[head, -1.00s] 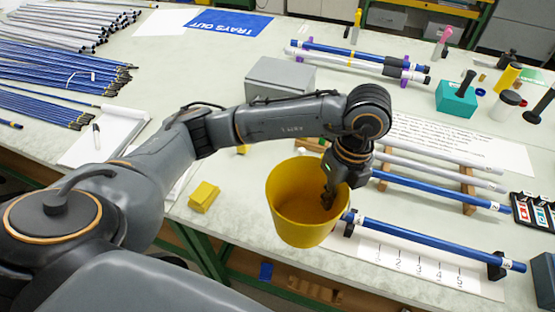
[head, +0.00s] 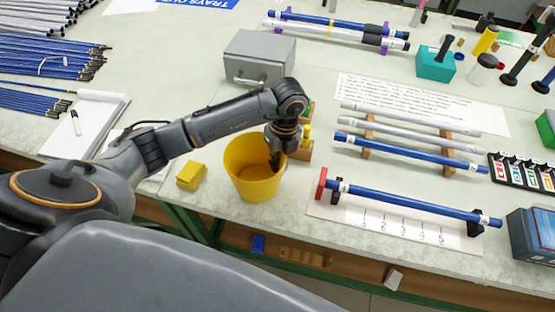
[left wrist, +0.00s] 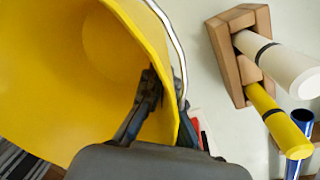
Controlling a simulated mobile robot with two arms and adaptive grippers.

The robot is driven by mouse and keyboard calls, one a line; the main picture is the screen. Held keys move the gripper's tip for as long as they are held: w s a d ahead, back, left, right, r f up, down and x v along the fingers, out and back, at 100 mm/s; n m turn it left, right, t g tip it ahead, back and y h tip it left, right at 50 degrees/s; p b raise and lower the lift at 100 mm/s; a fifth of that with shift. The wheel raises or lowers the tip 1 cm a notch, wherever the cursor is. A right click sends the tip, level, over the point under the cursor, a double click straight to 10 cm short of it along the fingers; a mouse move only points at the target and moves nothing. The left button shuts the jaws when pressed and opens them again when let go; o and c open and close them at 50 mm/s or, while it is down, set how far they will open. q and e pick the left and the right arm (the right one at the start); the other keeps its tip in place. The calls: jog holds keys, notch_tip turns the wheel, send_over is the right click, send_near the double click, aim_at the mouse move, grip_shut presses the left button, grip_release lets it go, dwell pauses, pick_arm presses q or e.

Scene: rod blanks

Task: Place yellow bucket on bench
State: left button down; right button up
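The yellow bucket (head: 240,178) is upright near the front edge of the bench (head: 222,208), between a yellow block and the rod stand. I cannot tell whether its base touches the bench top. My left gripper (head: 275,161) is shut on the bucket's right wall, with one finger inside and one outside. In the left wrist view the bucket (left wrist: 60,70) fills the left side, with its thin metal handle beside the rim and the gripper (left wrist: 168,108) at its wall. My right gripper is not in view.
The yellow block (head: 191,176) lies left of the bucket. A wooden holder (head: 300,150) with upright tubes stands close at its right. The rod stand with a red end stop (head: 321,184) is farther right. A grey metal box (head: 258,58) stands behind. Bare bench lies around the block.

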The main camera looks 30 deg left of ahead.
pick_arm(q)
jog(key=shift+f, duration=0.15)
jog(key=shift+f, duration=0.1)
jog(key=c, duration=2)
grip_release()
jog(key=o, duration=0.5)
jog(key=r, duration=0.8)
jog(key=w+d+r+b, duration=0.1)
jog(key=r, duration=0.3)
jog(key=shift+w+r, duration=0.1)
